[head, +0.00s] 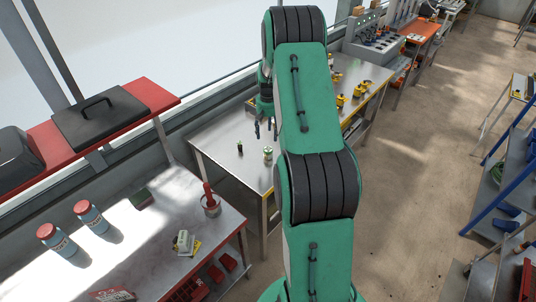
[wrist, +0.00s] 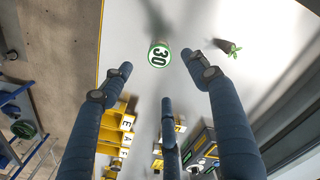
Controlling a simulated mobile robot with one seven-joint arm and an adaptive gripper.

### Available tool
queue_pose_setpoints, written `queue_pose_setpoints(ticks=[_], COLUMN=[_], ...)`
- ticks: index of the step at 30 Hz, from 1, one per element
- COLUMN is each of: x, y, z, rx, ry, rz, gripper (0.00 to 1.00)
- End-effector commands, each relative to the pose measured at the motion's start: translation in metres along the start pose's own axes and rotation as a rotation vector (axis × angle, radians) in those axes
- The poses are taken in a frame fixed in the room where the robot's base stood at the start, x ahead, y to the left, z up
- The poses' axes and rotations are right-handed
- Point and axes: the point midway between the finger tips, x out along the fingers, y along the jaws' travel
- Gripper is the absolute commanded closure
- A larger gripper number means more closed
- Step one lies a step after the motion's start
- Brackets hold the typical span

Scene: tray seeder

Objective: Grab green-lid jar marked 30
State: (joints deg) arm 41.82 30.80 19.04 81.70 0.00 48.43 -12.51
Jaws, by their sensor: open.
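The jar marked 30 (wrist: 159,54) shows in the wrist view from above, its lid white with a green rim and a dark 30. It stands on the metal table, and in the head view the jar (head: 267,154) is near the table's front part. My gripper (wrist: 160,76) has its three dark fingers spread, with nothing between them. The jar lies just beyond the fingertips in the wrist view, apart from them. In the head view my gripper (head: 265,128) hangs above and behind the jar, partly hidden by my green arm.
A small dark pot with a green sprout (wrist: 231,48) stands right of the jar in the wrist view. Yellow labelled holders (wrist: 113,130) stand farther along the table. In the head view, a red-edged bench (head: 150,235) is at the lower left. Bare tabletop surrounds the jar.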

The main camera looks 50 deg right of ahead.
Motion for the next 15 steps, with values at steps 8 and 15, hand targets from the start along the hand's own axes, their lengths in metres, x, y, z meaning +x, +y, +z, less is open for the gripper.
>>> queue_pose_setpoints(ticks=[8,15], x=[0.042,0.070], y=[0.000,0.000], z=[0.001,0.001], rx=[0.000,0.000], ry=[-0.004,-0.002], rz=[-0.001,0.000], gripper=[0.41,0.41])
